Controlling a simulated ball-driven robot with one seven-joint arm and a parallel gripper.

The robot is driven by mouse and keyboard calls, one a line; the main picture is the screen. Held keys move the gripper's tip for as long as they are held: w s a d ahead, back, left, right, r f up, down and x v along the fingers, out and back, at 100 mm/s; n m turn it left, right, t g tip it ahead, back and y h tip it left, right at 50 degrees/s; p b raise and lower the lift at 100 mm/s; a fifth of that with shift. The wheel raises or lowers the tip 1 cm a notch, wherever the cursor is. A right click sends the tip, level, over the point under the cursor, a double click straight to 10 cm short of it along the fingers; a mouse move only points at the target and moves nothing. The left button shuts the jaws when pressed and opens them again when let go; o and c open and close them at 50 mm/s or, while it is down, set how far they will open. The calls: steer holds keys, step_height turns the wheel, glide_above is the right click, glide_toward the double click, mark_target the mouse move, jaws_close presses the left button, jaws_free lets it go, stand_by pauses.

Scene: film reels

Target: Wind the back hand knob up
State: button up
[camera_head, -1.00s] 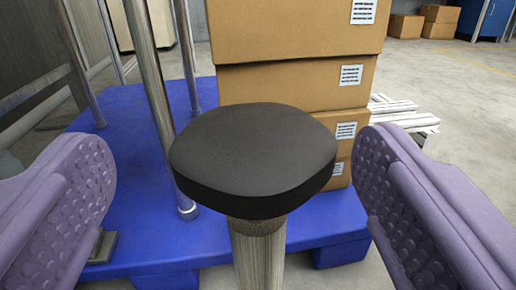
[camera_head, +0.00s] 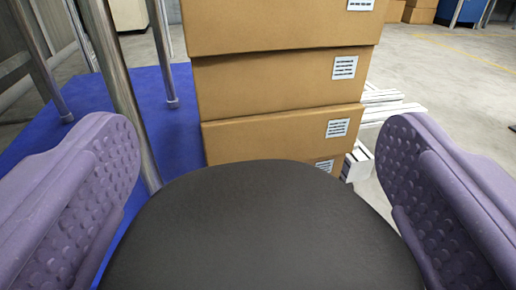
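The black knob (camera_head: 262,232), a rounded, flat-topped disc, fills the lower middle of the view, very close to the camera. Its near edge runs out of the bottom of the picture, and the post under it is hidden. My gripper (camera_head: 258,165) is open, with one purple studded finger to the left of the knob and one to the right. The knob lies between and below the fingers. I cannot tell whether either finger touches it.
Stacked cardboard boxes (camera_head: 284,88) stand just beyond the knob on a blue platform (camera_head: 88,112). Metal poles (camera_head: 118,70) rise at the left. White slats (camera_head: 395,110) lie to the right of the boxes. Open concrete floor (camera_head: 455,80) spreads at the right.

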steer(key=c, duration=0.9)
steer(key=shift+n+y, duration=0.4)
steer(key=shift+y, duration=0.3)
steer(key=n+y+p, duration=0.1)
steer(key=y, duration=0.1)
steer(key=n+y, duration=0.1)
steer(key=y, duration=0.1)
steer(key=shift+a+r+n+g+p, duration=0.1)
steer(key=shift+a+n+g+p, duration=0.1)
steer(key=shift+n+g+p, duration=0.2)
steer(key=n+g+y, duration=0.1)
steer(key=y, duration=0.1)
steer(key=n+y, duration=0.1)
steer(key=n+g+y+p, duration=0.1)
steer(key=y, duration=0.1)
steer(key=shift+s+a+n+g+y, duration=0.2)
steer(key=shift+a+n+g+y, duration=0.1)
steer(key=shift+n, duration=0.1)
steer(key=n+g+y, duration=0.3)
steer(key=shift+s+a+g+y, duration=0.1)
steer(key=shift+s+g+y, duration=0.05)
steer(key=shift+g+y, duration=0.25)
steer(key=shift+s+a+f+n+g+y, duration=0.15)
steer(key=shift+n+g+y, duration=0.45)
steer(key=shift+n+g, duration=0.4)
steer(key=shift+s+f+n+g+y, duration=0.15)
steer(key=shift+n+g+y, duration=0.55)
steer(key=shift+g, duration=0.5)
steer(key=shift+r, duration=0.1)
